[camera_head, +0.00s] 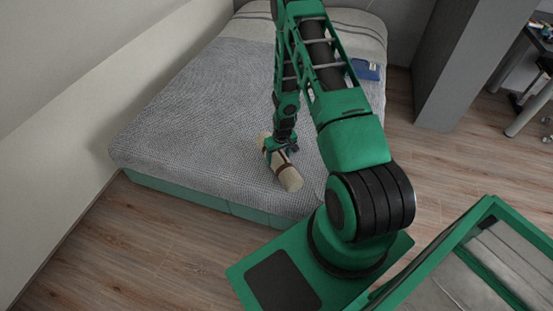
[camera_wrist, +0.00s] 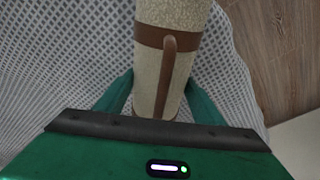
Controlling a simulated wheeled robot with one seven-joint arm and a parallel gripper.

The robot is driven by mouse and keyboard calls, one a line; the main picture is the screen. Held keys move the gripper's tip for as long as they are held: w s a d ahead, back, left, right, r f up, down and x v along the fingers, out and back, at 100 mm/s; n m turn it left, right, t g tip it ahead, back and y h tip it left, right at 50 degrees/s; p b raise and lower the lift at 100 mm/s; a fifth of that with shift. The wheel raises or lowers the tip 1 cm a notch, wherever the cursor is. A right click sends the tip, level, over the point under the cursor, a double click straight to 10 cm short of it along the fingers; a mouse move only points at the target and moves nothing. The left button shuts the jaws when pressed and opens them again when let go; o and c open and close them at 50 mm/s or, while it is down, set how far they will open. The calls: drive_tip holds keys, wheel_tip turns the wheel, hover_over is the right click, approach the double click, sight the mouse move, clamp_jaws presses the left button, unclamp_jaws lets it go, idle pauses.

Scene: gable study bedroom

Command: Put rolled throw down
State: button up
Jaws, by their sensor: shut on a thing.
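The rolled throw (camera_head: 289,178) is a cream roll with brown straps. My gripper (camera_head: 280,148) is shut on it near the front edge of the bed (camera_head: 190,122). In the wrist view the throw (camera_wrist: 188,17) runs up from between the two green fingers of my gripper (camera_wrist: 160,92), with a brown band and strap on top. The grey patterned bed cover lies under it. I cannot tell whether the throw touches the cover or hangs just above it. The throw's underside is hidden.
A blue item (camera_head: 366,70) lies on the bed further back at the right. A sloping wall (camera_head: 70,130) borders the bed at the left. A grey panel (camera_head: 462,65) and a desk stand at the right. Wooden floor (camera_head: 440,160) is open between.

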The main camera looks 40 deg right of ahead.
drive_tip(key=shift+f, duration=0.25)
drive_tip(key=o, duration=1.6)
drive_tip(key=r, duration=0.4)
drive_tip(key=s+r, duration=0.1)
drive_tip(key=r, duration=0.7)
drive_tip(key=shift+s+a, duration=0.1)
drive_tip(key=shift+s, duration=0.3)
drive_tip(key=s+d+r+m+g+h, duration=0.1)
drive_tip(key=s+r, duration=0.4)
drive_tip(key=r, duration=0.8)
drive_tip(key=s+d+r+m, duration=0.1)
drive_tip(key=s+r, duration=0.4)
drive_tip(key=r, duration=0.7)
drive_tip(key=s+a+r+m, duration=0.1)
drive_tip(key=s+a+r, duration=0.1)
drive_tip(key=s+r, duration=0.2)
drive_tip(key=s+a+r+m+y, duration=0.1)
drive_tip(key=s+r, duration=0.3)
drive_tip(key=s, duration=0.6)
drive_tip(key=s+a+r+m, duration=0.1)
drive_tip(key=s+a+r, duration=0.2)
drive_tip(key=s+r, duration=0.2)
drive_tip(key=shift+s+a+g, duration=0.2)
drive_tip(key=shift+s+g, duration=0.1)
drive_tip(key=shift+s, duration=0.8)
